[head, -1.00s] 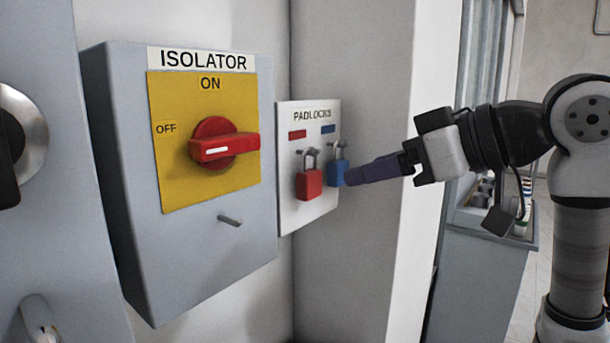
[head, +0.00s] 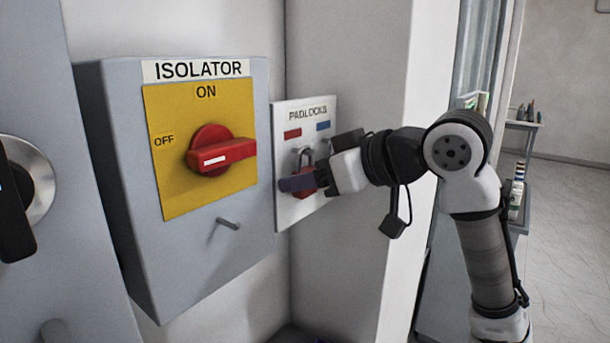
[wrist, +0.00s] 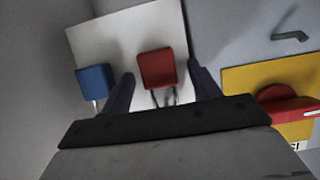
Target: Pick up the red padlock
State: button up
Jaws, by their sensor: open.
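The red padlock (head: 304,188) hangs by its shackle on the white padlocks board, partly hidden behind my gripper in the head view. In the wrist view the red padlock (wrist: 157,69) shows between my two fingers. My gripper (head: 292,184) is open at the board; in the wrist view its dark fingers (wrist: 163,84) stand apart on either side of the padlock, with a gap visible on each side. I cannot tell how deep the fingers reach around it.
A blue padlock (wrist: 95,82) hangs close beside one finger. The isolator box (head: 190,262) with its red switch handle (head: 222,155) stands left of the board (head: 287,215). A peg (head: 228,223) sticks out of the box. A wall (head: 355,75) lies to the right.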

jog(key=c, duration=1.1)
jog(key=shift+r, duration=0.1)
jog(key=shift+r+b, duration=0.4)
jog(key=shift+r, duration=0.05)
jog(key=shift+s+d+r+b, duration=0.3)
jog(key=shift+s+d+b, duration=0.4)
jog(key=shift+s+d, duration=1.4)
jog(key=shift+s+d+r+b, duration=0.25)
jog(key=shift+s+d+b, duration=0.4)
jog(key=shift+s+d, duration=1.45)
jog(key=shift+s+d+r+b, duration=0.3)
jog(key=shift+s+d+b, duration=0.6)
jog(key=shift+d, duration=2.2)
jog(key=shift+s, duration=0.2)
